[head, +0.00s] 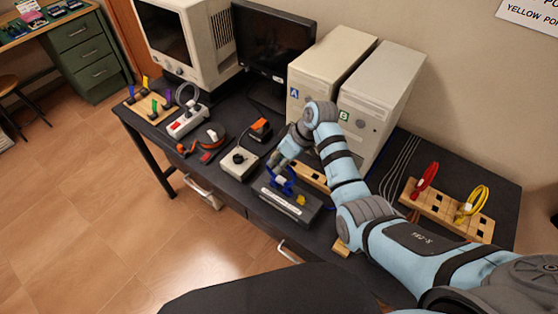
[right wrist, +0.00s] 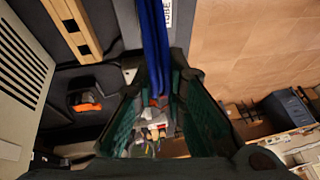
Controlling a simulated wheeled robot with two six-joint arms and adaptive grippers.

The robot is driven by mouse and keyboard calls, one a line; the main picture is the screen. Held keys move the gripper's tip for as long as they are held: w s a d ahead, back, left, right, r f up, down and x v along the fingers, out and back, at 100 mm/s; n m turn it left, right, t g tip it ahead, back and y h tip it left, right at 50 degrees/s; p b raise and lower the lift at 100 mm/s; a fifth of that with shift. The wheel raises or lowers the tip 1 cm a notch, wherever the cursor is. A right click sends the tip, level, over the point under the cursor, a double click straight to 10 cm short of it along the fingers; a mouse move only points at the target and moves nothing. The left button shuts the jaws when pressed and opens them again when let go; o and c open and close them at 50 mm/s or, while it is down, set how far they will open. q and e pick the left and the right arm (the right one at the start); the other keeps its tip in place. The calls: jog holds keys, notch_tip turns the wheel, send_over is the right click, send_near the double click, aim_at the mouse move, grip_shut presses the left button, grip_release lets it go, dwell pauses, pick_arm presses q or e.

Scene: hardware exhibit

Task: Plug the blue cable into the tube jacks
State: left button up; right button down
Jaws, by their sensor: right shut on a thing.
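My right gripper (head: 281,168) is shut on the blue cable (head: 284,184), over the dark box (head: 306,215) with a pale label strip and a small yellow part on top. In the right wrist view the blue cable (right wrist: 153,45) runs between the green-padded fingers. A white label reading "TUBE" (right wrist: 167,12) shows beside it there. I cannot tell whether the cable end touches or sits in a jack, since the gripper and cable cover that spot. My left gripper is not in view.
A white box with a black knob (head: 238,162) stands left of the dark box. A wooden board (head: 312,178) lies behind it. Two beige towers (head: 375,95) stand at the back. A perforated wooden board (head: 448,212) with red and yellow cables is at right.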

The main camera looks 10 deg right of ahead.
jog(key=c, duration=0.9)
grip_release()
jog(key=v, duration=0.7)
jog(key=shift+r, duration=0.25)
dwell(0.5)
